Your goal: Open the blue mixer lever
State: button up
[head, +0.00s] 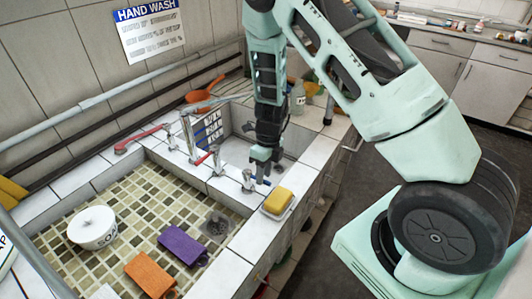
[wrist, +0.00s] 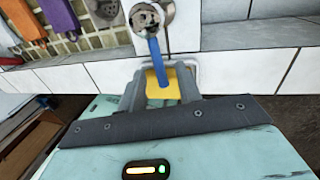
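The blue mixer lever (wrist: 155,57) shows in the wrist view, sticking out from a round chrome tap body (wrist: 147,18). My gripper (wrist: 162,84) is open, with its two grey fingers apart on either side of the lever's free end. Gaps show beside the lever, and I cannot tell whether a finger touches it. In the head view my gripper (head: 261,167) reaches down beside the chrome tap (head: 248,181) at the sink's front right corner. The lever is mostly hidden there by the gripper.
A yellow sponge (head: 278,200) lies in a dish just right of the gripper.

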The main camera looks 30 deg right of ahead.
jog(key=w+d+r, duration=0.1)
jog(key=d+r, duration=0.2)
jog(key=r, duration=1.3)
jog(key=shift+w+r+b, duration=0.25)
jog(key=shift+r+b, duration=0.05)
jog(key=shift+b, duration=0.1)
